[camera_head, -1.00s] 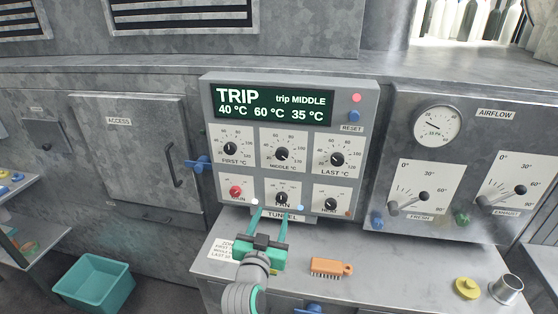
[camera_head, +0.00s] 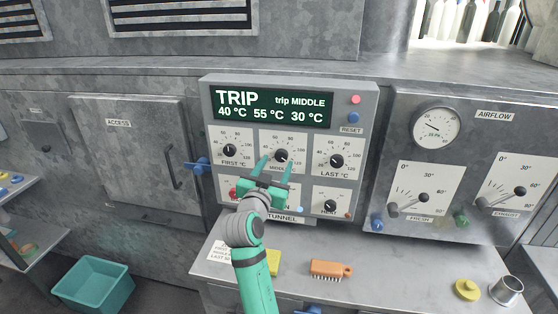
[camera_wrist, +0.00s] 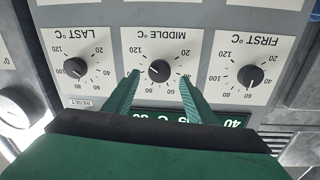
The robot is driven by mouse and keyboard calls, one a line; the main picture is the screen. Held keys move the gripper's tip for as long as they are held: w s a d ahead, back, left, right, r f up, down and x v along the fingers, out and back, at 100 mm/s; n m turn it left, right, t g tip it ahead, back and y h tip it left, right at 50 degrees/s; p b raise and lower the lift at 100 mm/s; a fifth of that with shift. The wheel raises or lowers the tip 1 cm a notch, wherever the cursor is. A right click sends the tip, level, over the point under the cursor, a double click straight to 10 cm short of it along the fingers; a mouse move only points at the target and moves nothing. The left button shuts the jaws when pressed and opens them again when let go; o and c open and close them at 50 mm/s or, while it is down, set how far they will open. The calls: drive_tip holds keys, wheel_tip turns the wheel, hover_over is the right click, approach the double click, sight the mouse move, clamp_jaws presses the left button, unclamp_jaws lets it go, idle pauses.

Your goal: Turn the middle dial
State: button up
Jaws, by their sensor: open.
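The middle dial (camera_head: 281,156) is a black knob on a white plate marked MIDDLE °C, between the FIRST dial (camera_head: 230,150) and the LAST dial (camera_head: 336,161). My gripper (camera_head: 275,162) is open in front of the middle plate. In the wrist view, which shows the panel upside down, the middle dial (camera_wrist: 159,71) lies between my two spread green fingertips (camera_wrist: 161,76). Both fingers look apart from the knob. How far the tips are from the panel is hard to tell. The display (camera_head: 273,107) reads TRIP, trip MIDDLE, 40 °C, 55 °C, 30 °C.
Lower knobs sit below the dials, partly hidden by my arm. A red button (camera_head: 356,99) and a blue RESET button (camera_head: 353,118) are at the panel's upper right. A brush (camera_head: 331,269) and a yellow block (camera_head: 273,262) lie on the bench. The airflow panel (camera_head: 455,170) stands to the right.

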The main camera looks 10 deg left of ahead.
sight(281, 157)
drive_tip(key=shift+w+d, duration=0.15)
drive_tip(key=shift+w, duration=1.7)
drive_tip(key=c, duration=1)
drive_tip(key=shift+c, duration=0.2)
